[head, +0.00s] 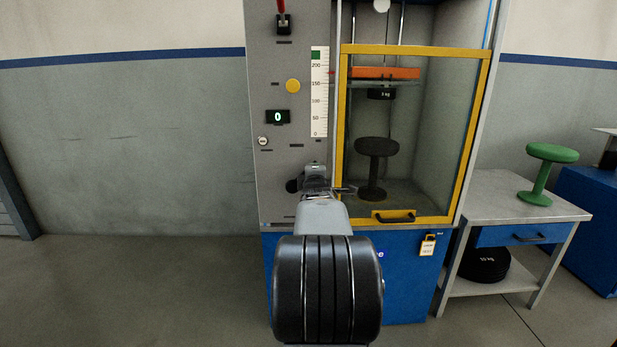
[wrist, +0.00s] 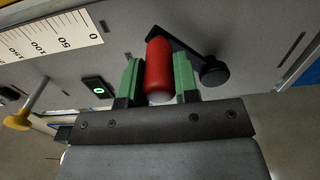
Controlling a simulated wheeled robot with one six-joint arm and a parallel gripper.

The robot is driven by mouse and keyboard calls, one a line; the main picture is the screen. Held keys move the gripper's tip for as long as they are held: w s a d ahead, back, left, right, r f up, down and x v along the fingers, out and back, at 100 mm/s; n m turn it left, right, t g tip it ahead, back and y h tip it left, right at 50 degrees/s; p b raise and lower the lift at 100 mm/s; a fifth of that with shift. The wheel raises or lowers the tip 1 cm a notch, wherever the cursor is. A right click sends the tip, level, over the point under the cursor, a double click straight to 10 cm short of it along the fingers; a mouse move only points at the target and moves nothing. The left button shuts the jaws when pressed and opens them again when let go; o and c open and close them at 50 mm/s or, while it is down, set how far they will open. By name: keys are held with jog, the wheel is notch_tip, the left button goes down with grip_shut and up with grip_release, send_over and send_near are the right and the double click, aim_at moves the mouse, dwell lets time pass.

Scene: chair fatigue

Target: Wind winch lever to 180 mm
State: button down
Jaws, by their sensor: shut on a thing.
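In the wrist view, my gripper (wrist: 158,80) has its green fingers on both sides of the red grip (wrist: 159,55) of the winch lever and is shut on it. The lever's black crank arm (wrist: 185,50) runs from behind the grip to a round black hub (wrist: 215,73). In the head view, my gripper (head: 316,185) is at the front panel, and my arm hides most of the lever. The orange carriage (head: 385,73) hangs high in the cabinet. Its red pointer (head: 332,73) is level with roughly 180 on the white scale (head: 319,95).
The yellow-framed guard door (head: 465,130) looks closed, with a black stool (head: 377,160) inside below a hanging weight (head: 381,94). The display (head: 278,117) reads 0. A side table (head: 500,190) with a green stool (head: 545,170) stands at right. The floor at left is clear.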

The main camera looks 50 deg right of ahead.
jog(key=c, duration=0.9)
grip_release()
jog(key=shift+o, duration=0.2)
jog(key=p+v, duration=0.2)
jog(key=v, duration=1.2)
jog(key=shift+d+r, duration=0.1)
